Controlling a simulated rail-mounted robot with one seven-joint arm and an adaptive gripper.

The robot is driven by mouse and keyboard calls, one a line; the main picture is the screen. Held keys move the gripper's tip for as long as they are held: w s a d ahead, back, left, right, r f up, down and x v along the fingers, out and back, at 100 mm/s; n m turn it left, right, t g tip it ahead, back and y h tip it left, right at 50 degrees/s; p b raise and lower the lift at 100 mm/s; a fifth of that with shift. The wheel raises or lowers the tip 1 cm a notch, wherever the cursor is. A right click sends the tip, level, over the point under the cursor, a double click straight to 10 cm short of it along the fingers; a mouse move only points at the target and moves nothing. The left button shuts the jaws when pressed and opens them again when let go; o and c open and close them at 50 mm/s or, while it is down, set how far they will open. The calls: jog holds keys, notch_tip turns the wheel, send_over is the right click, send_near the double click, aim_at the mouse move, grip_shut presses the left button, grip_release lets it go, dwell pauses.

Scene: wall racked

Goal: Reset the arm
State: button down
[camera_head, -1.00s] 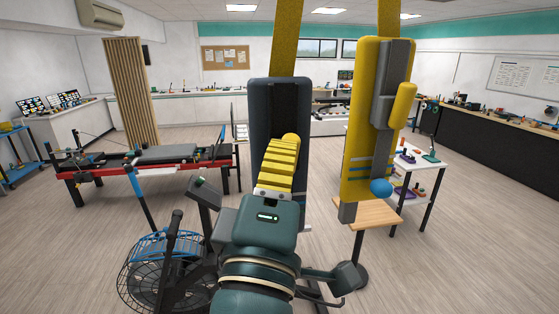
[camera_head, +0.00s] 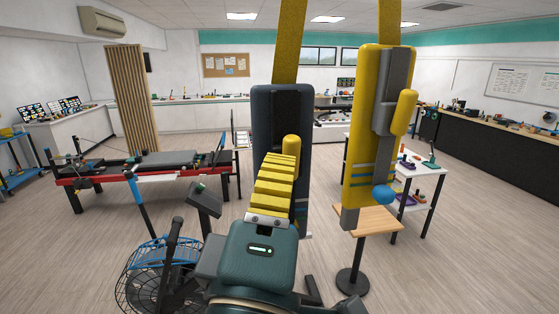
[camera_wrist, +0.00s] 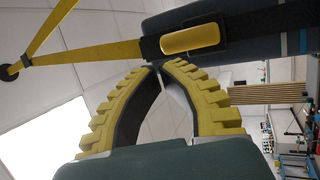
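My gripper (camera_head: 283,160) has a dark green body and yellow ribbed fingers. In the head view it points away from the camera, in front of a dark blue hanging pad (camera_head: 267,108). In the wrist view my gripper (camera_wrist: 157,67) shows two fingers that bow outward and come together at the tips. Only ceiling and wall show through the gap between them, so it is shut and empty. The dark pad (camera_wrist: 250,38) with a yellow handle (camera_wrist: 190,40) lies just beyond the fingertips. I cannot tell whether they touch it.
A fan-like machine (camera_head: 150,280) is at lower left, with a red-framed bench (camera_head: 120,180) behind.

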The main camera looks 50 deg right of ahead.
jog(key=shift+s+a, duration=2.3)
jog(key=shift+a, duration=0.95)
jog(key=w+a+f+t+y+p, duration=0.2)
jog(key=w+f+t+y+p, duration=0.25)
jog(key=w+t+y, duration=0.35)
jog(key=s+a+m+t+y, duration=0.1)
jog(key=a+m+t+y, duration=0.1)
jog(key=a+m+y, duration=0.3)
jog(key=a+r+y, duration=0.1)
jog(key=a+y, duration=0.2)
jog(key=y, duration=0.2)
jog(key=shift+a+y+p, duration=0.3)
jog(key=shift+a, duration=0.05)
jog(key=shift+s, duration=0.1)
